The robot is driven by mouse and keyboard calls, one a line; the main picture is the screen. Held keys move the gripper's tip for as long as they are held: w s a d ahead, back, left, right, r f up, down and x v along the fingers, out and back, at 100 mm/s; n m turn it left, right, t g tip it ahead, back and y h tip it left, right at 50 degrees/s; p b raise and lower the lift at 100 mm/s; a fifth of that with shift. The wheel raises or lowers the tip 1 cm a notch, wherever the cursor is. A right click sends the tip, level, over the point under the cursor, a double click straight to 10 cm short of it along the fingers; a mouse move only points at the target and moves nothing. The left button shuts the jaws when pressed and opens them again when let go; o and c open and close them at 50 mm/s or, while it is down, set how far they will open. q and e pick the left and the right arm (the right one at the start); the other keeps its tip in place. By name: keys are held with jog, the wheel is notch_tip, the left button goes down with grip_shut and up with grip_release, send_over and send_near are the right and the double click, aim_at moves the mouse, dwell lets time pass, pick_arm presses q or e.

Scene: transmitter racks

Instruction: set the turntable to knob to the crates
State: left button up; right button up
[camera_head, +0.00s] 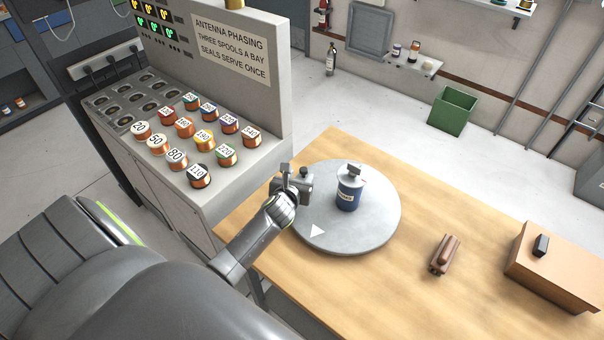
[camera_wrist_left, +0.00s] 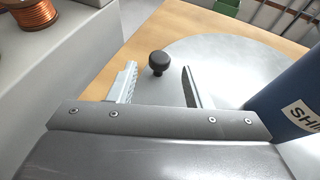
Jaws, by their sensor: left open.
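The round grey turntable (camera_head: 375,225) lies on the wooden table, with a white triangle (camera_head: 317,231) on its near left part. A dark round knob (camera_wrist_left: 158,62) stands near its rim; in the head view the knob (camera_head: 304,172) shows at the left edge beside my gripper. A blue labelled can (camera_head: 348,195) stands upright on the turntable; it also shows at the right of the left wrist view (camera_wrist_left: 292,100). My left gripper (camera_head: 299,186) is open over the turntable's left rim. In the wrist view its fingers (camera_wrist_left: 158,86) are apart, with the knob between and beyond them, apparently not gripped.
A rack console (camera_head: 240,95) with several numbered copper spools stands left of the table. A brown holder (camera_head: 444,255) and a tan box (camera_head: 550,270) with a small black item are on the table's right. A green crate (camera_head: 453,110) stands on the floor behind.

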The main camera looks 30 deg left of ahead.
aim_at(303, 172)
pick_arm(q)
jog(key=shift+x, duration=1.65)
grip_shut()
